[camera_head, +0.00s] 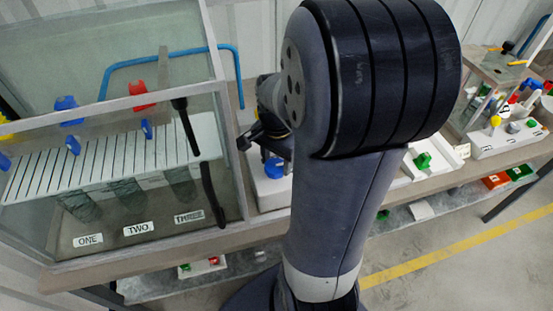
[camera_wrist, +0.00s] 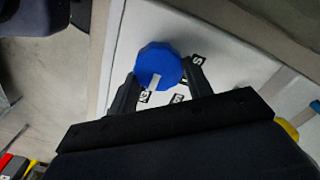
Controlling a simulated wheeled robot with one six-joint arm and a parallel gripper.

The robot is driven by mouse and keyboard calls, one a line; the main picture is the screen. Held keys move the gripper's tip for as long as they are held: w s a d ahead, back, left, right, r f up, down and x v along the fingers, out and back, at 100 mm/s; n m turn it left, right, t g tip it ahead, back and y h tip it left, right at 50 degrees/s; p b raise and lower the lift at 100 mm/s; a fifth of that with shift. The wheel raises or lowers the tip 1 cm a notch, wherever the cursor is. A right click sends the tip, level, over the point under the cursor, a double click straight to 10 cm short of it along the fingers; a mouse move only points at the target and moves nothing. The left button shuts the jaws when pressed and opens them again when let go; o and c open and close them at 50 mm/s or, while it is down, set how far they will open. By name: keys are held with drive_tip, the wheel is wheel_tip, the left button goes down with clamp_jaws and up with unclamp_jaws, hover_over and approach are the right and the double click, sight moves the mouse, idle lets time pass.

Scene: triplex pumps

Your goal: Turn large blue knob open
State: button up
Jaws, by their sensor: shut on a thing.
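The large blue knob (camera_wrist: 158,62) is a many-sided dial with a white pointer mark, on a white panel (camera_wrist: 225,45) with small black-and-white labels around it. It also shows in the head view (camera_head: 273,168), partly hidden below my gripper. My gripper (camera_wrist: 157,78) has one finger on each side of the knob in the wrist view, and it is shut on the knob. In the head view my gripper (camera_head: 268,145) comes down onto the knob from above, and my arm hides much of the panel. The pointer mark points toward the lower label, between the fingers.
A glass-sided tank (camera_head: 110,130) with labels ONE, TWO and THREE stands left of the knob. A blue pipe (camera_head: 150,62) runs behind it. To the right are a white tray with a green part (camera_head: 423,161) and another station with small coloured knobs (camera_head: 507,120).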

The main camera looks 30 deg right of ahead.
sight(276, 164)
drive_tip(key=o, duration=1)
drive_tip(key=shift+r, duration=0.1)
wheel_tip(276, 164, up, 11)
drive_tip(key=shift+f, duration=0.15)
idle(0.3)
wheel_tip(276, 164, down, 11)
drive_tip(key=shift+r, duration=0.1)
idle(0.5)
